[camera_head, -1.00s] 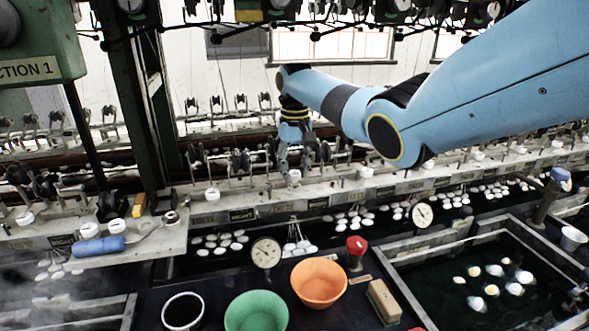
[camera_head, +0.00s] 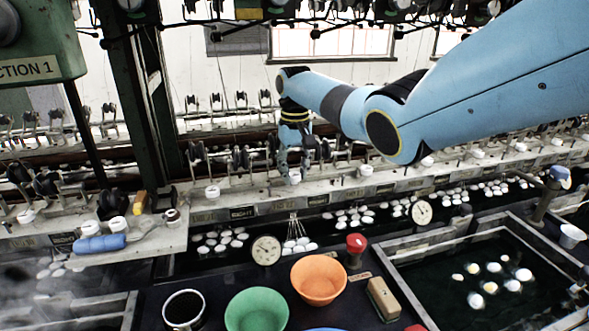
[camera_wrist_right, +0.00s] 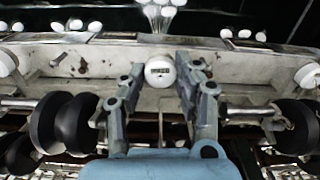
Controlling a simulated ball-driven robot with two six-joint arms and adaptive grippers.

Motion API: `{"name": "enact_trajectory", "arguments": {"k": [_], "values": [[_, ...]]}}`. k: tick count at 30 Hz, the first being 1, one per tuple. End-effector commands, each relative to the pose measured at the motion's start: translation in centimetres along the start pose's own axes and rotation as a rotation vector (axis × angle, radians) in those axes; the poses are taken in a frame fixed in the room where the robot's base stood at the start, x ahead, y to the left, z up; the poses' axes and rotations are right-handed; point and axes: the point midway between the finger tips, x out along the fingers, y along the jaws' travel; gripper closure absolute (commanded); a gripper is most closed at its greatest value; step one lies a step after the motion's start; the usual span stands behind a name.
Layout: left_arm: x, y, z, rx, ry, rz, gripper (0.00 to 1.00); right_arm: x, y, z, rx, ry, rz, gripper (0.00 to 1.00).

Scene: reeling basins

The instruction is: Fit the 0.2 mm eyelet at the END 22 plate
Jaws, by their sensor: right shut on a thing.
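My right gripper (camera_head: 293,168) reaches down from the blue arm to the long pale ledge. It is shut on a small round white eyelet (camera_head: 295,177). In the right wrist view the fingers (camera_wrist_right: 160,66) close on the eyelet (camera_wrist_right: 159,73) from both sides, and dark marking too small to read shows on its face. The eyelet is at the ledge (camera_wrist_right: 90,68); whether it touches or is seated there I cannot tell. A plate (camera_head: 284,207) lies on the ledge front below it; its lettering is unreadable here. My left gripper is not in view.
Reels and similar white eyelets line the ledge on both sides. In front stand a dial gauge (camera_head: 265,250), a red-topped knob (camera_head: 356,243), orange (camera_head: 318,281) and green (camera_head: 257,312) bowls, and a wooden-backed brush (camera_head: 383,298). A water basin (camera_head: 455,262) lies right.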

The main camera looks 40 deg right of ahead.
Motion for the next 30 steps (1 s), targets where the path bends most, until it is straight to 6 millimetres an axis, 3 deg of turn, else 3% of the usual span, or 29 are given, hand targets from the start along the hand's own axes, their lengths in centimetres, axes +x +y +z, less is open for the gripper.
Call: {"name": "enact_trajectory", "arguments": {"k": [28,29,30], "values": [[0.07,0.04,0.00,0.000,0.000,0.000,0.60,0.76,-0.01,0.00,0.000,0.000,0.000,0.86],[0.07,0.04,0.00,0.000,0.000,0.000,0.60,0.75,-0.01,0.00,0.000,0.000,0.000,0.66],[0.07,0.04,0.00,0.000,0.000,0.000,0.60,0.75,-0.01,0.00,0.000,0.000,0.000,0.61]]}}
